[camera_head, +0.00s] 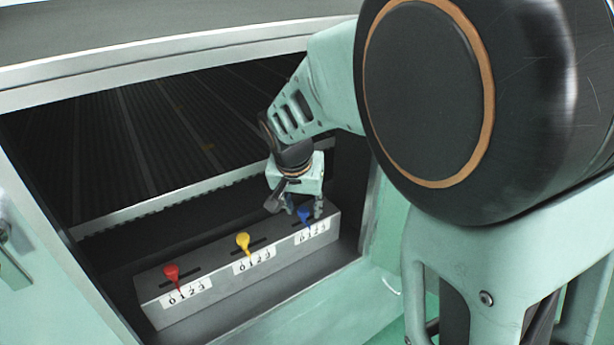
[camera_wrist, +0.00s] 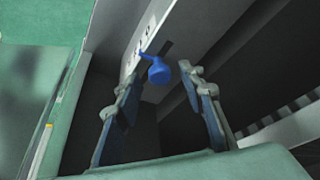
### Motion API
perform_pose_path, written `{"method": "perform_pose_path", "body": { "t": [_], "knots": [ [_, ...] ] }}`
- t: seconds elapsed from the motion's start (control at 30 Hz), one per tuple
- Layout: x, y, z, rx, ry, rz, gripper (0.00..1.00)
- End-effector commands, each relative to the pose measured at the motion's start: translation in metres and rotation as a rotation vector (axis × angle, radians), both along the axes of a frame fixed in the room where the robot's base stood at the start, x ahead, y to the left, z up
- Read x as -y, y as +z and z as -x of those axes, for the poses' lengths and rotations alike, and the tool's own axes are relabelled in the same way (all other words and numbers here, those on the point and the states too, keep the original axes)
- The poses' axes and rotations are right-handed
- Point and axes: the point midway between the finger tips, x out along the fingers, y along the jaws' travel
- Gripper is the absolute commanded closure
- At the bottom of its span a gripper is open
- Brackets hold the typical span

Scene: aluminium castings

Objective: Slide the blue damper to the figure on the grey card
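The blue damper (camera_head: 304,214) is a small knob with a pointer in a slot at the right end of a grey box, above a white scale (camera_head: 312,234) with figures 0 to 3. The figure its pointer marks is too small to tell. My gripper (camera_head: 304,208) is above that end of the box, pointing down. In the wrist view my gripper (camera_wrist: 166,125) is open, its two fingers apart. The blue damper (camera_wrist: 158,71) shows beyond the fingertips, between their lines, and looks untouched. No grey card can be made out in either view.
The grey box (camera_head: 215,285) also bears a red damper (camera_head: 171,272) and a yellow damper (camera_head: 243,241), each with its own scale. The box sits inside a green-framed opening, whose right wall (camera_head: 385,235) is close to my gripper. A toothed rail (camera_head: 170,203) runs behind.

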Motion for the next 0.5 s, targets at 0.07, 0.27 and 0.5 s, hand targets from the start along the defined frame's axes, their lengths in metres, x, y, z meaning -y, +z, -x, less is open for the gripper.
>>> {"method": "perform_pose_path", "body": {
  "t": [0.07,0.27,0.5],
  "knots": [
    [-0.0008,-0.0029,0.0006,0.0,0.001,0.0,0.64],
    [-0.001,-0.0027,0.0008,0.0,0.0,0.0,0.64],
    [-0.0009,-0.0026,0.0007,0.0,0.0,0.0,0.81]
  ]
}}
